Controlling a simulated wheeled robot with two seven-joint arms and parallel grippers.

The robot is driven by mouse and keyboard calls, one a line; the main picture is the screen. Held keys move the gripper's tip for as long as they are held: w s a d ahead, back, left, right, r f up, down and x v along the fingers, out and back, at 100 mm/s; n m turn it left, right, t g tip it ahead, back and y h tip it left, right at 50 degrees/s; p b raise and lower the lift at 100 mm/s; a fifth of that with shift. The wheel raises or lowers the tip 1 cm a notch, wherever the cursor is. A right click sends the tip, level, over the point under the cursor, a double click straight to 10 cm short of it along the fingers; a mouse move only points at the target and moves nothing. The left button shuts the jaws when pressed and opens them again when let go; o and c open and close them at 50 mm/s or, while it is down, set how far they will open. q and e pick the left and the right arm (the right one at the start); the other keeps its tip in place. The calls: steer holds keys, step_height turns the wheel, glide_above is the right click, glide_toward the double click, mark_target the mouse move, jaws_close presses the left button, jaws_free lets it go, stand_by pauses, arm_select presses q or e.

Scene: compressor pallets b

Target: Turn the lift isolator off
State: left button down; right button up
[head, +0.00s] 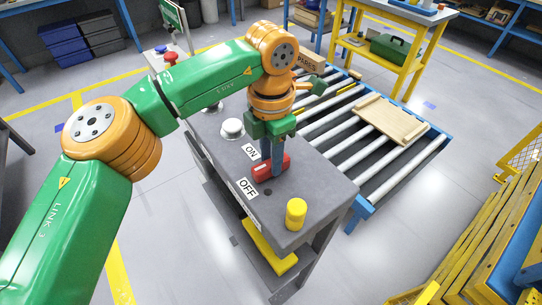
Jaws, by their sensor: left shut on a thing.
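The lift isolator has a red handle (264,171) on the grey bench top (310,186), beside the white ON label (251,151) and OFF label (247,188). The handle lies between the two labels, to their right. My left gripper (274,168) points down over the red handle and is shut on it; its fingers hide part of the handle. The pivot and base under the handle are hidden. My right gripper is not in view.
A yellow cylinder (296,213) stands near the bench's front corner, and a white round knob (232,128) sits behind the labels. A roller conveyor (345,150) with a wooden board (391,120) runs along the right. Yellow railings (470,245) stand at lower right.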

arm_select(q)
steer(key=shift+n, duration=0.5)
steer(key=c, duration=0.6)
jaws_free()
step_height(320, 180, up, 7)
steer(key=shift+r+p, duration=0.15)
steer(key=shift+p, duration=0.2)
